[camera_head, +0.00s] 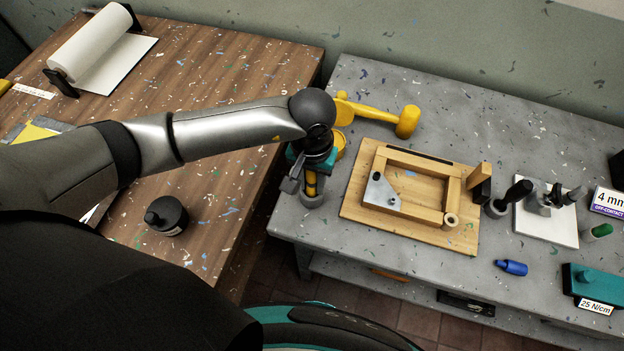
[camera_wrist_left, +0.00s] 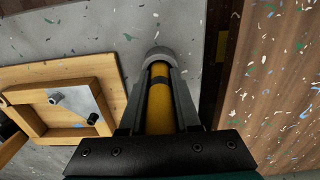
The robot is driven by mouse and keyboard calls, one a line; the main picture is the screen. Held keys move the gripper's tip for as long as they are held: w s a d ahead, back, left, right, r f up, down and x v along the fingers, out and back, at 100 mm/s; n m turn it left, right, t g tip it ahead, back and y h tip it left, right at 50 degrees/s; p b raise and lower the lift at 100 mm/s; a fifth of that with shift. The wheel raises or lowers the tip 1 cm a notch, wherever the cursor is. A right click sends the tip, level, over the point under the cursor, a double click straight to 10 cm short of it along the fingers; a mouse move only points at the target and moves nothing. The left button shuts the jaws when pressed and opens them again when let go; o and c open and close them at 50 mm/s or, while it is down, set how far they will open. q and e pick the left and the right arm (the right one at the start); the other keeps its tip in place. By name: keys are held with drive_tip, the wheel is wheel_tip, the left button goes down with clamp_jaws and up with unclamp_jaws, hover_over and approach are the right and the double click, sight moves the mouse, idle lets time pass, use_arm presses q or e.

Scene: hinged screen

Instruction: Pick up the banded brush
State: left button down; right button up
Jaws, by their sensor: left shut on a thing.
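The banded brush (camera_wrist_left: 159,108) shows as a yellow handle with a dark band in the left wrist view. It also shows in the head view (camera_head: 312,181), mostly covered by my left gripper. Its lower end is in or at a grey round holder (camera_head: 313,201) near the grey table's left front corner; this holder (camera_wrist_left: 157,54) is at the tip of the fingers in the left wrist view. I cannot tell whether the brush is lifted. My left gripper (camera_head: 303,184) points down, with its fingers on both sides of the handle. My right gripper is not in view.
Right of the brush lies a wooden board with a frame (camera_head: 410,155). A yellow mallet-like tool (camera_head: 378,115) and a yellow round thing (camera_head: 341,143) are behind. A black bottle (camera_head: 166,215) stands on the brown table (camera_head: 215,90), across a gap. A blue bottle (camera_head: 511,267) lies at right.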

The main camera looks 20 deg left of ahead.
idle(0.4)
use_arm(q)
wheel_tip(320, 180, up, 20)
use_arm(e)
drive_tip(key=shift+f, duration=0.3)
use_arm(q)
drive_tip(key=shift+f+b, duration=0.1)
drive_tip(key=shift+b, duration=0.2)
idle(1.5)
